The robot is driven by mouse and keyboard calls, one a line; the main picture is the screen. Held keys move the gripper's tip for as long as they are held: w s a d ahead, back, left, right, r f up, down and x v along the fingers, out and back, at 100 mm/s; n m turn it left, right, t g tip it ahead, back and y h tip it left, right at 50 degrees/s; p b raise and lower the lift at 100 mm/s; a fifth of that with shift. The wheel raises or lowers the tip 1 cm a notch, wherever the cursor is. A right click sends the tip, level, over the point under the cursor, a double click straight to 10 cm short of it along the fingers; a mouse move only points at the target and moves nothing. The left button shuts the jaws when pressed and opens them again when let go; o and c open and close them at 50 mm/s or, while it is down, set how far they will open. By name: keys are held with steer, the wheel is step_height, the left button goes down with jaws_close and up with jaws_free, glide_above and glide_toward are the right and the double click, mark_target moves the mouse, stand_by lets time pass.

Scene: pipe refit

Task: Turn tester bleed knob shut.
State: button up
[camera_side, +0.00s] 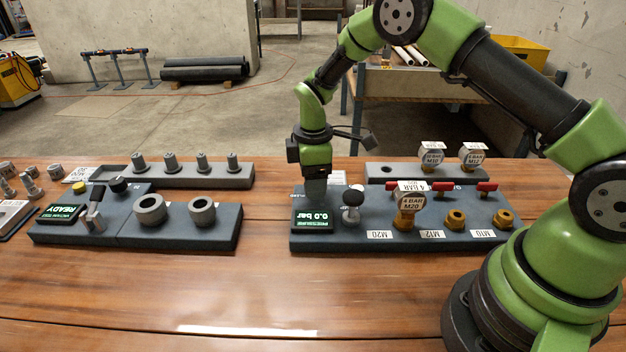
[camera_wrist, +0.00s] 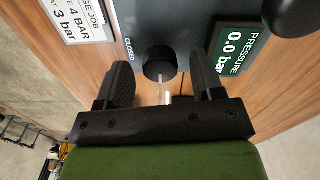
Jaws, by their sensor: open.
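The tester (camera_side: 268,243) is a dark blue-grey panel right of centre in the side view. Its green display (camera_side: 313,219) reads 0.0 bar. My gripper (camera_side: 315,198) points down over the tester's back left corner, behind the display, and hides the bleed knob in that view. In the wrist view, the black round bleed knob (camera_wrist: 160,64) lies between my two open fingers, with a visible gap on each side. A pale line on it runs toward the palm. The word CLOSED (camera_wrist: 128,50) is printed on the panel to its left.
A black ball-topped lever (camera_side: 353,194) stands right of the display. A gauge (camera_side: 408,203) tagged 4 BAR M20, brass ports and red-handled valves line the tester's right. A second panel (camera_side: 120,238) sits left. The wooden bench front is clear.

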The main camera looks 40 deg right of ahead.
steer(key=shift+f, duration=0.4)
steer(key=c, duration=0.9)
